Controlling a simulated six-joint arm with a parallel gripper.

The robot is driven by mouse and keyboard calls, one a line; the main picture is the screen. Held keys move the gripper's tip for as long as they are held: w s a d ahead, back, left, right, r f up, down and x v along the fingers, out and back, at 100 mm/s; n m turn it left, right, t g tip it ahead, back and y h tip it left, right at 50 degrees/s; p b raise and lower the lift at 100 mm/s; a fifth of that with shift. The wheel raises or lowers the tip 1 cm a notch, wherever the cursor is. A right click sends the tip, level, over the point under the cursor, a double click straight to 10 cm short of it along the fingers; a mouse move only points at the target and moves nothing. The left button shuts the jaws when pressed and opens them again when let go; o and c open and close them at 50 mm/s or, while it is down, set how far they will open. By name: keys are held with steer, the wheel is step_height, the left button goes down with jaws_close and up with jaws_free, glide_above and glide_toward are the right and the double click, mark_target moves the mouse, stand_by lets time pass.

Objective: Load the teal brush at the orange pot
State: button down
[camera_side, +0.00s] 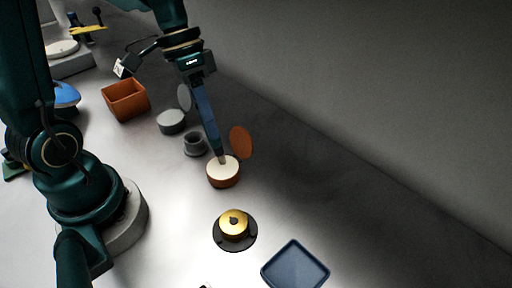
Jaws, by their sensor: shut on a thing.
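My gripper (197,75) is shut on the teal brush (207,115), which looks dark blue here. The brush points down and slightly right, a little tilted. Its tip is at the pale top of the orange pot (223,181), a low round pot with an orange side. I cannot tell whether the tip touches the surface or is just above it. An orange disc (241,142) stands upright behind the pot, to its right. The top end of the brush is hidden in my gripper.
A grey pot (171,126) with an upright grey disc (184,97) and a small dark grey cup (195,146) stand close by. An orange square box (125,102) is behind left. A gold knob on a dark base (234,224) and a blue tray (295,267) lie in front. The right is clear.

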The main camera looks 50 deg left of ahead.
steer(key=shift+f, duration=0.6)
stand_by(1.5)
steer(key=shift+r, duration=3.55)
